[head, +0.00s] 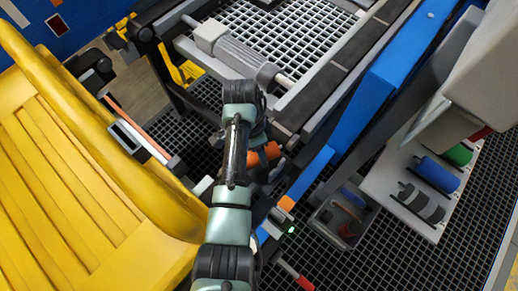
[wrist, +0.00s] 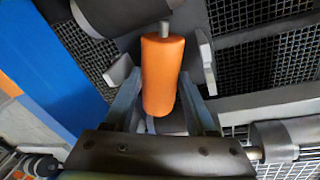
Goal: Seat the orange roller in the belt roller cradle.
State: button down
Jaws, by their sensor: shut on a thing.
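The orange roller (head: 265,155) is in my gripper, under the end of my arm in the head view. In the wrist view the roller (wrist: 162,75) stands lengthwise between the two fingers of my gripper (wrist: 162,105), with a metal shaft stub at its far end. My gripper is shut on it. Grey brackets, which look like the belt roller cradle (wrist: 203,58), show beside and beyond the roller in the wrist view. I cannot tell whether the roller touches them. My arm hides most of this spot in the head view.
A blue rail (head: 385,85) runs to the right of my arm. A yellow slatted surface (head: 80,190) fills the left. A parts bin (head: 318,222) and a pale rack (head: 377,184) with coloured rollers stand right.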

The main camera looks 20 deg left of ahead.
jog(key=shift+f, duration=0.55)
jog(key=shift+c, duration=1)
grip_release()
notch_tip(320, 180, up, 13)
jog(key=a+p, duration=0.2)
jog(key=shift+w+p, duration=0.25)
jog(key=shift+p, duration=0.15)
